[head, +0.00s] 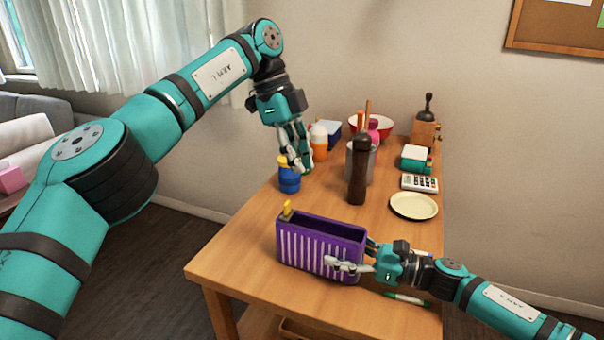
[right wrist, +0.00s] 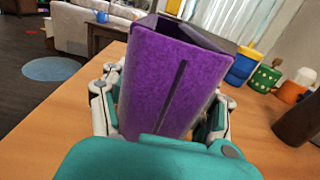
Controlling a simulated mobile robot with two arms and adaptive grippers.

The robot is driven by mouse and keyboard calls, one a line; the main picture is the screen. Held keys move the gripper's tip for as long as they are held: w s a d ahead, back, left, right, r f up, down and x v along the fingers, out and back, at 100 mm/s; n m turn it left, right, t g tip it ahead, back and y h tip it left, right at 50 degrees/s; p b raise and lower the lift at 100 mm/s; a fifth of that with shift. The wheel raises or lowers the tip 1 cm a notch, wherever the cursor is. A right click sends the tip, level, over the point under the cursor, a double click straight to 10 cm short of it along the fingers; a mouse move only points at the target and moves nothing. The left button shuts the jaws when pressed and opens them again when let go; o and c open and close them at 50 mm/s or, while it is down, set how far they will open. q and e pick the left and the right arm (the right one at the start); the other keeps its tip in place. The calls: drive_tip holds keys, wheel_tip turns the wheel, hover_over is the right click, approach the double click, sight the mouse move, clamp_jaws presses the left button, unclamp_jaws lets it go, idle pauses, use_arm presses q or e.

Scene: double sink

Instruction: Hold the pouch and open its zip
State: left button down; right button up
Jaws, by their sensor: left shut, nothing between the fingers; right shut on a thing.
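The purple pouch (head: 300,253) with white stripes stands upright near the front of the table, its top open. A yellow zip pull (head: 287,209) stands at its left end. My right gripper (head: 345,264) is shut on the pouch at its right end, one finger along the striped front. In the right wrist view the pouch (right wrist: 165,85) fills the space between the fingers. My left gripper (head: 303,165) is shut and empty, raised behind the pouch, close to a blue container with a yellow top (head: 289,180). What lies inside the pouch is hidden.
A dark brown bottle (head: 357,175) stands behind the pouch. A cream plate (head: 414,206), a calculator (head: 419,183) and a green marker (head: 407,298) lie to the right. An orange-and-white bottle (head: 319,142) stands beside my left gripper. The table's front left corner is clear.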

idle(0.3)
drive_tip(key=o, duration=1.4)
drive_tip(key=shift+c, duration=0.2)
